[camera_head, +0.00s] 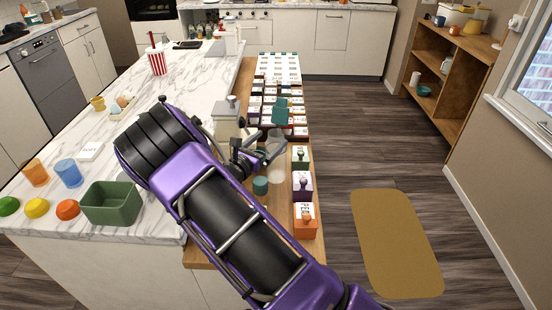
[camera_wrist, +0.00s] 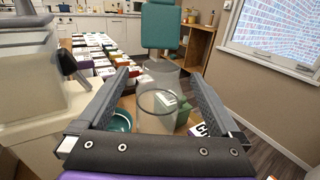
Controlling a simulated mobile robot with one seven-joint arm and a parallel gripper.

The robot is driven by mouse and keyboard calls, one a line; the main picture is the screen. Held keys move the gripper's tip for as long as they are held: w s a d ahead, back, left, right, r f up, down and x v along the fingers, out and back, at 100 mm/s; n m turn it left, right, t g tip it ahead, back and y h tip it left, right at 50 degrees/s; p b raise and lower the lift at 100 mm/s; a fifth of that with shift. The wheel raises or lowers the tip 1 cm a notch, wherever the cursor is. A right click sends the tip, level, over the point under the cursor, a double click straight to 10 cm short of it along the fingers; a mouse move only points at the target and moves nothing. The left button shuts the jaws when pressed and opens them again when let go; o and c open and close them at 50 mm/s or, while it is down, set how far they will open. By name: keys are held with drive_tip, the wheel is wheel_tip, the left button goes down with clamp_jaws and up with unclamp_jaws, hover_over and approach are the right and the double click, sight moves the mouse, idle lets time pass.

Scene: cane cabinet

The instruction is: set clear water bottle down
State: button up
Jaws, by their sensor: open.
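The clear water bottle (camera_wrist: 158,108) is a see-through cylinder between my fingers in the wrist view. In the head view the bottle (camera_head: 275,166) is upright over the wooden ledge (camera_head: 249,247) beside the marble counter, and appears to stand on it. My gripper (camera_wrist: 160,78) is open, with one finger on each side of the bottle; gaps show between the bottle and both fingers. In the head view my gripper (camera_head: 264,148) is at the bottle's upper part and hides some of it.
A teal cup (camera_head: 260,185) is close to the bottle. Several small boxes (camera_head: 303,187) line the ledge's right side, and more stand behind. A teal upright object (camera_head: 281,111) is beyond the bottle. A glass-like container (camera_head: 227,120) is on the counter, left of my gripper.

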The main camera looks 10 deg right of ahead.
sight(280, 131)
drive_tip(key=shift+x, duration=3.5)
clamp_jaws()
